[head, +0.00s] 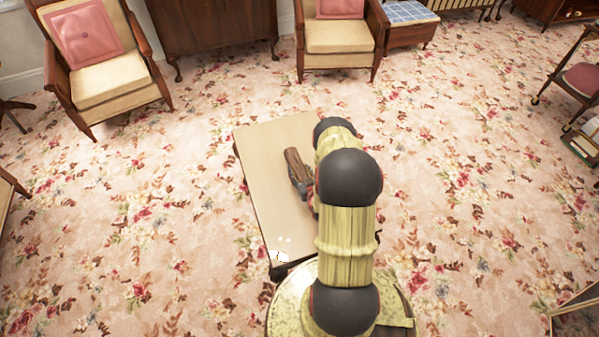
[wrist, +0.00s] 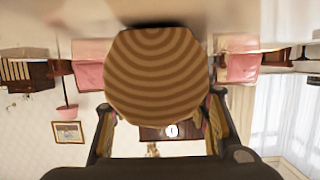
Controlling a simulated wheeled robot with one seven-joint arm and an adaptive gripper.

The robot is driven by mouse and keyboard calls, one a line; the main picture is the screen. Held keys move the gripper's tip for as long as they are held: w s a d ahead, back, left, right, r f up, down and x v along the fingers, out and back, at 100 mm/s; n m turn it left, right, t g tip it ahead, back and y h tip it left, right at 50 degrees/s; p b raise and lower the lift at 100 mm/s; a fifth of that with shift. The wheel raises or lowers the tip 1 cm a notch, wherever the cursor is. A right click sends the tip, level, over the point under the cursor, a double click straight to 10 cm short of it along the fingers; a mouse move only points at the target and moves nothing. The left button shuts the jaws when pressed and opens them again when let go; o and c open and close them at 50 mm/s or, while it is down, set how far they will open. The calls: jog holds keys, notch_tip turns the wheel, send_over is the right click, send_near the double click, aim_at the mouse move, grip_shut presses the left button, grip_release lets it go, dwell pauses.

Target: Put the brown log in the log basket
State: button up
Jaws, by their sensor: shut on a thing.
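The brown log (head: 296,164) is over the cream-topped table, with one end pointing up and left in the head view. In the wrist view the ringed, many-sided end of the log (wrist: 155,75) fills the middle. My gripper (head: 303,190) is shut on the log, with a finger on each side of it in the wrist view (wrist: 161,125). My arm hides part of the gripper. I cannot tell whether the log touches the tabletop. I cannot make out a log basket in either view.
The cream table (head: 265,190) stands in front of me, partly behind my arm. Two armchairs with pink cushions (head: 88,38) (head: 339,8) and a cabinet (head: 213,30) stand at the back. A trolley (head: 582,90) is at right. Flowered carpet between is clear.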

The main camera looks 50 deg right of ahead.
jog(key=o, duration=1.6)
jog(key=shift+f, duration=0.1)
jog(key=shift+o, duration=0.2)
